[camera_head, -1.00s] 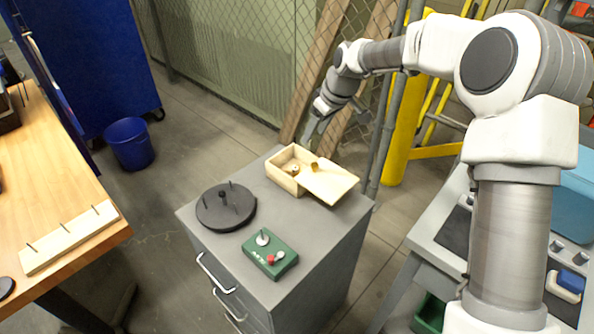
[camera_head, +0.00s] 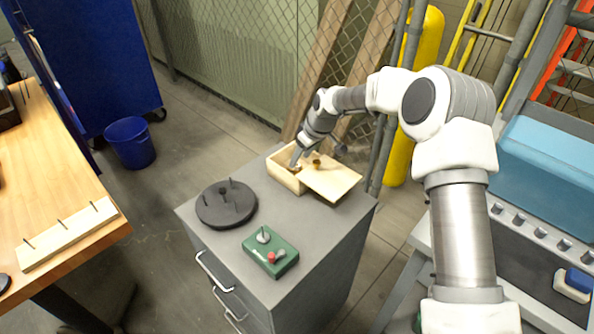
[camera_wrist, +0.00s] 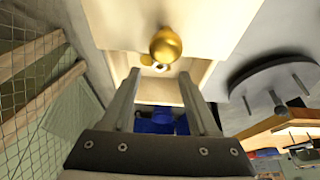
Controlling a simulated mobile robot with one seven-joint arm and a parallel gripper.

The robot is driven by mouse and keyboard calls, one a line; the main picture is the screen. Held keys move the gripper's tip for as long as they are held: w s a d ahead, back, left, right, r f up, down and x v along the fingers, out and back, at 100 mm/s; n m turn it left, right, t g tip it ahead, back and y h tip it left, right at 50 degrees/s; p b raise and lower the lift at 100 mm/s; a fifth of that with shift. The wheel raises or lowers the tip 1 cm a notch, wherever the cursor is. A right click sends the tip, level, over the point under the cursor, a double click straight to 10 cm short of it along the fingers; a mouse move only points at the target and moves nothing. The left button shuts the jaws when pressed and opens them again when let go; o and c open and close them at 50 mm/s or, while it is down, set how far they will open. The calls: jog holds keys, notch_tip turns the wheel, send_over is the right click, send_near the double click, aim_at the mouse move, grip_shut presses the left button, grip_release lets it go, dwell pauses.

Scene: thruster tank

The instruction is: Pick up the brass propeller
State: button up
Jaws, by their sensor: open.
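The brass propeller (camera_wrist: 160,67) lies inside the open part of a pale wooden box (camera_head: 288,178). Only a small part of it shows in the wrist view, just below the gold knob. My gripper (camera_wrist: 159,76) is open, pointing down at the box opening, with a finger on each side of the propeller's visible part. In the head view my gripper (camera_head: 296,158) hides most of the opening.
On the same grey cabinet (camera_head: 325,232) stand a black round stand with pegs (camera_head: 222,206) and a green control box (camera_head: 270,252). The lid and its knob lie close to my gripper. A wire fence (camera_head: 235,60) runs behind.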

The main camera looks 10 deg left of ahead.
aim_at(298, 164)
jog(key=x, duration=0.4)
jog(key=shift+d, duration=0.1)
grip_shut()
